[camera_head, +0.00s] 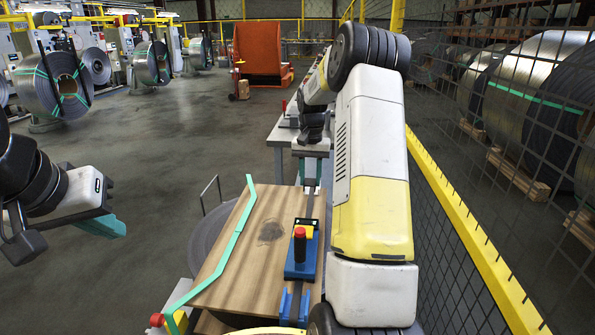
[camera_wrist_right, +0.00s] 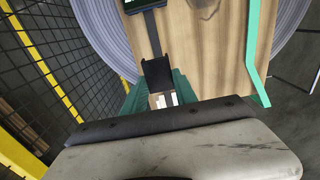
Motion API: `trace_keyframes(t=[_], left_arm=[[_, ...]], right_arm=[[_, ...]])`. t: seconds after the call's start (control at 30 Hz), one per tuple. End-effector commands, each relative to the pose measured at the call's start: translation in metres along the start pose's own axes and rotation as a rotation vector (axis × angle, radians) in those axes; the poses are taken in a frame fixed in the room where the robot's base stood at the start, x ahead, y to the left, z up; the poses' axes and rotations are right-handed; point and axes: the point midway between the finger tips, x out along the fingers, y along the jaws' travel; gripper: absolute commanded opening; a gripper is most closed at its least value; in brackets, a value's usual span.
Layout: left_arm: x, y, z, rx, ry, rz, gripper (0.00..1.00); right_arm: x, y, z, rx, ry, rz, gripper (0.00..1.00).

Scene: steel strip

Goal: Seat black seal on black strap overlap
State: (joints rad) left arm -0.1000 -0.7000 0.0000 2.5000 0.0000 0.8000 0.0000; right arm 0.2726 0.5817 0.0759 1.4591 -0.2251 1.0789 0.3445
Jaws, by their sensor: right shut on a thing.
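My right gripper (camera_wrist_right: 157,88) is shut on the black seal (camera_wrist_right: 157,73), a small dark block between its teal fingers in the right wrist view. The black strap (camera_wrist_right: 152,35) runs in line with the seal, from it toward the dark end of a tool. I cannot tell whether the seal is around the strap or only against it; the overlap is not clear. In the head view the right gripper (camera_head: 311,184) is at the far edge of the wooden board, and the seal is too small to make out. My left gripper (camera_head: 104,226) hangs left of the board, apart from everything.
A blue tool (camera_head: 301,262) with a red-topped handle stands on the wooden board (camera_head: 235,275). Blue guides (camera_head: 294,306) sit at the near edge. A green strap (camera_head: 238,236) crosses the board's left side. A yellow-railed mesh fence (camera_head: 465,240) stands to the right.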

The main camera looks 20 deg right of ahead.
Motion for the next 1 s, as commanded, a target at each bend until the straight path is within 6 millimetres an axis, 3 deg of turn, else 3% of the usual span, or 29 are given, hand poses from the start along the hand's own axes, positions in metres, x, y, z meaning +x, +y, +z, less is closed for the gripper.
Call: trace_keyframes(t=[0.4, 1.0], left_arm=[[0.000, 0.000, 0.000, 0.000, 0.000, 0.000, 0.00], [0.000, 0.000, 0.000, 0.000, 0.000, 0.000, 0.00]], right_arm=[[0.000, 0.000, 0.003, -0.001, 0.000, 0.000, 0.00], [0.051, 0.000, 0.002, 0.000, -0.001, 0.000, 0.00]])
